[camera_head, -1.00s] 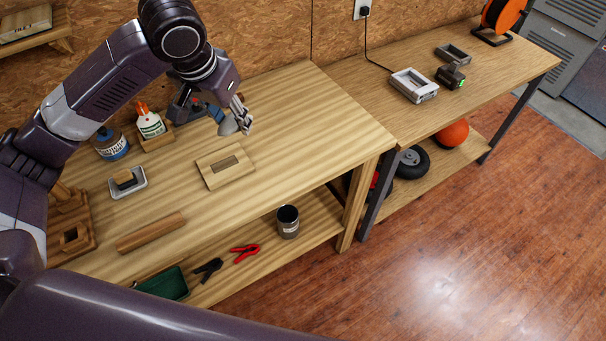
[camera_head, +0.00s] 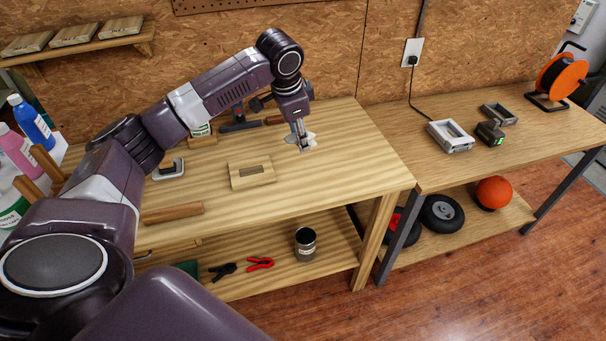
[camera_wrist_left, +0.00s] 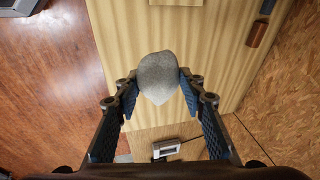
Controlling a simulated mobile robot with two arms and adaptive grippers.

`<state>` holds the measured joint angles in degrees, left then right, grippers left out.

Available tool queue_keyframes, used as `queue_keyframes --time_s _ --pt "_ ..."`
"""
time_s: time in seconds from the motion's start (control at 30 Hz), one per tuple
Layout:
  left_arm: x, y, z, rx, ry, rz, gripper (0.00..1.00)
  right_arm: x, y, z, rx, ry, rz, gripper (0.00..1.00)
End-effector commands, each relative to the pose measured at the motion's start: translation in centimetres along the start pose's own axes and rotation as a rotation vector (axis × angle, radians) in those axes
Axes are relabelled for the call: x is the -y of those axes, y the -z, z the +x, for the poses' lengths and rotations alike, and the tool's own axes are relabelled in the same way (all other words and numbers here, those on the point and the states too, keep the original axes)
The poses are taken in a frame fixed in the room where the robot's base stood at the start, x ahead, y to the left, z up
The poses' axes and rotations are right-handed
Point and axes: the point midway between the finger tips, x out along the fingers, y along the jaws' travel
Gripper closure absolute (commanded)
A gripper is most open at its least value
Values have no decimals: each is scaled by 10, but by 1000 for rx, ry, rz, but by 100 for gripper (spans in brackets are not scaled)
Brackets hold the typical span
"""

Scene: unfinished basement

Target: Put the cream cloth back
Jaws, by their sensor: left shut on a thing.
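The cream cloth (camera_head: 309,144) looks like a small pale, bunched piece at my left gripper (camera_head: 301,138), over the right part of the near wooden workbench (camera_head: 345,160). In the left wrist view the cloth (camera_wrist_left: 158,74) looks grey-white and rounded, pinched between the two fingertips of my left gripper (camera_wrist_left: 159,86). I cannot tell whether its lower end touches the bench top. My right gripper is not in view.
A second bench (camera_head: 470,165) on the right holds a grey-white frame (camera_head: 450,137). The bench top around the cloth is clear.

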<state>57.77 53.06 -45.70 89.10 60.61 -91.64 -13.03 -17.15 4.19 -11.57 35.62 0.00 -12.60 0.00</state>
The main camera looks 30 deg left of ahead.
Motion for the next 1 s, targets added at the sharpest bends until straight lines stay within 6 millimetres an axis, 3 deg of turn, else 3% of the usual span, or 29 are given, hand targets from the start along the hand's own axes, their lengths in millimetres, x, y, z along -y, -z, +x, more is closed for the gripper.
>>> queue_keyframes --time_s 0.1,0.3,0.8,1.0 --pt "-8 -8 31 5 -2 -1 82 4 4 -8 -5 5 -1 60" --pt "-17 -16 73 1 0 -2 82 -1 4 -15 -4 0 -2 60" --pt "-29 -28 128 -1 0 -1 82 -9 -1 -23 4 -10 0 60" --pt "-30 -29 131 -1 1 -1 82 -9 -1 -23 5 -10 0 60"
